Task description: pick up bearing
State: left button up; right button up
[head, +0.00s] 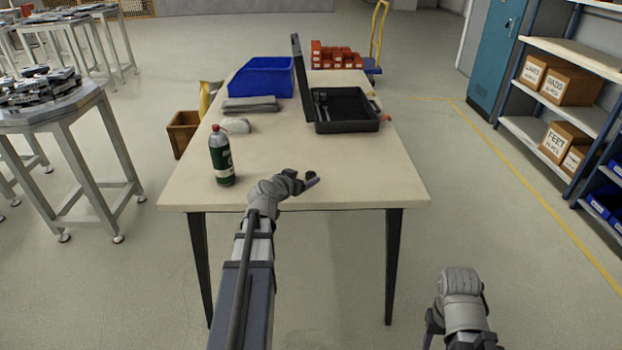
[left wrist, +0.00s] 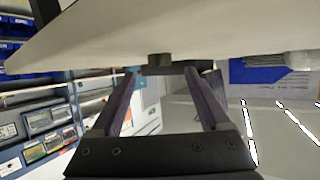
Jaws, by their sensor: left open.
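A small dark cylinder (left wrist: 159,62), which looks like the bearing, shows in the left wrist view against the pale table surface, between and just beyond the fingertips. In the head view a small dark piece (head: 312,180) shows at the tip of my left gripper (head: 302,183); I cannot tell it apart from the fingers. My left gripper is low over the table's near edge. Its fingers (left wrist: 160,84) are apart and nothing is clamped between them. My right arm (head: 461,290) is at the lower right, off the table; its fingers are not clear.
The table's front middle and right are clear. Shelves (head: 560,125) stand at right.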

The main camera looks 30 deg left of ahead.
aim_at(310, 175)
pick_arm(q)
jog(key=b+x, duration=0.1)
jog(key=x, duration=0.3)
jog(key=shift+s, duration=0.1)
jog(key=shift+c, duration=0.2)
grip_shut()
